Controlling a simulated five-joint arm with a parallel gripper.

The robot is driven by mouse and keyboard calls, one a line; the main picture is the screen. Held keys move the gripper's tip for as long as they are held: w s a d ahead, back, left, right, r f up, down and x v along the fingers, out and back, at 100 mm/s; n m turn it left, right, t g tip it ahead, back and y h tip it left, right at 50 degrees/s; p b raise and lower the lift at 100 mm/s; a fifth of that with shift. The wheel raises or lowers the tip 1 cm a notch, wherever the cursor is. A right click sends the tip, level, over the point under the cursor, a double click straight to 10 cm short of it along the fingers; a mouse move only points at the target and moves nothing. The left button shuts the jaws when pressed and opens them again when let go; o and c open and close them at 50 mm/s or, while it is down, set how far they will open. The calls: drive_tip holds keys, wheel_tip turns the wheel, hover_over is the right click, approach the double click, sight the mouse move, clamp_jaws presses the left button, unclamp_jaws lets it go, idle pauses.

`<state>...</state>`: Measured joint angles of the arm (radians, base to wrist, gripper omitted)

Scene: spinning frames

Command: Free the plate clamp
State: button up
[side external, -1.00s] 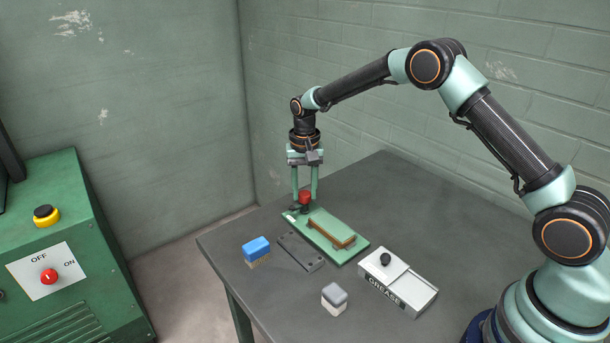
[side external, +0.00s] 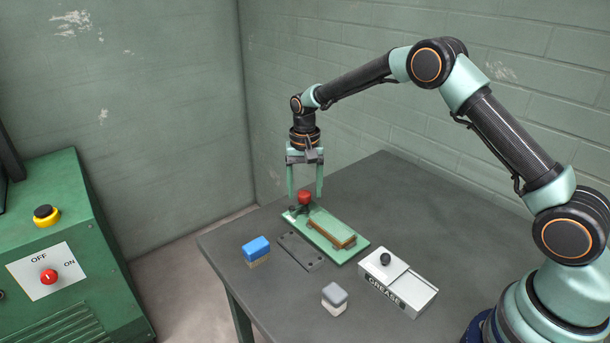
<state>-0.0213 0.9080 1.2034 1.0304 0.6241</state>
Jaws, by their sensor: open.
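The plate clamp is a flat green base (side external: 352,256) on the table, with a red knob (side external: 305,197) at its far-left end. A brown-edged plate (side external: 334,236) lies along the base, with a green upper face. My gripper (side external: 306,199) points down over the knob with its fingers spread wide, one on each side. The fingers look clear of the knob. The dark part under the knob is small and partly hard to make out.
A dark plate with holes (side external: 300,252) lies beside the clamp. A blue-backed brush (side external: 256,249), a grey-and-white block (side external: 334,297) and a white GREASE box (side external: 397,286) with a black knob stand nearby. The table's right back is clear. A green machine (side external: 70,245) stands at left.

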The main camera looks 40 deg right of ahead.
sight(305, 193)
wheel_tip(305, 193, up, 12)
idle(0.4)
drive_tip(key=s+r+n+t, duration=0.3)
drive_tip(key=s+r, duration=0.7)
drive_tip(key=s+d+f+n+t, duration=0.1)
drive_tip(key=s+n, duration=0.3)
drive_tip(key=s, duration=1)
drive_tip(key=shift+s+f+t, duration=0.2)
drive_tip(key=shift+f+t, duration=0.5)
drive_tip(key=shift+t, duration=0.1)
